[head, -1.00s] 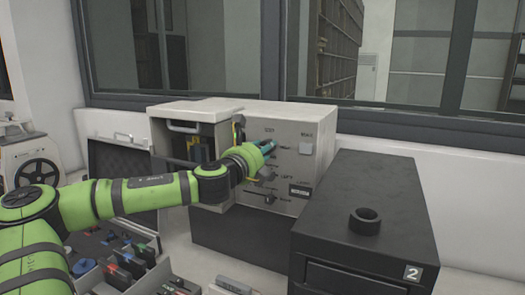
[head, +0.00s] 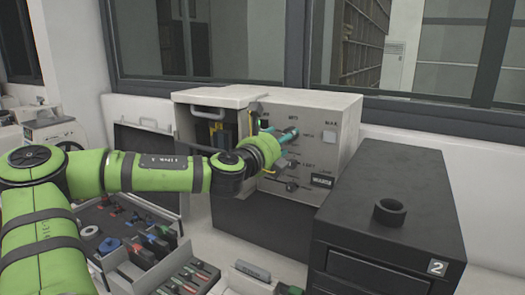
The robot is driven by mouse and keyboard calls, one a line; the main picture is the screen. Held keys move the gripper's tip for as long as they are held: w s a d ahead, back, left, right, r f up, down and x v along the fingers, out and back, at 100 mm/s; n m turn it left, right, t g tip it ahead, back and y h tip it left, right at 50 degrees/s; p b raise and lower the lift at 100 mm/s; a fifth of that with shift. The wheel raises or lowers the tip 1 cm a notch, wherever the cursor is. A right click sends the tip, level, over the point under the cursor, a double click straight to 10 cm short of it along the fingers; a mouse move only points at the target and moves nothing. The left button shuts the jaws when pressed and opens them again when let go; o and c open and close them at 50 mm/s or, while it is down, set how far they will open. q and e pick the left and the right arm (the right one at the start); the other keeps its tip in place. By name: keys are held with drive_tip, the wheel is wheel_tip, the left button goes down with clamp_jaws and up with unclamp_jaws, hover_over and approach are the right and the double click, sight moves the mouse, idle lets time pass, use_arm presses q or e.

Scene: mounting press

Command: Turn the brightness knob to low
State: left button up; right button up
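A grey press box (head: 345,115) has an upright control panel with "MID" and "MAX" marks along its top and several knobs below. My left gripper (head: 288,147) is in front of the upper middle of this panel, with its teal fingertips apart and close to the panel face. The gripper and wrist cover part of the panel. I cannot tell which knob is the brightness knob, whether one is between the fingers, or whether they touch it. A dark lower knob (head: 292,187) shows below the gripper. My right gripper is not in view.
A black cabinet (head: 395,185) marked "2", with a dark ring (head: 389,212) on top, stands at the right. Trays of small tools (head: 190,278) lie below my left arm. An open black case (head: 145,150) stands left of the press box.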

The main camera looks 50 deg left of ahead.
use_arm(q)
drive_tip(key=v, duration=0.9)
drive_tip(key=shift+r, duration=0.1)
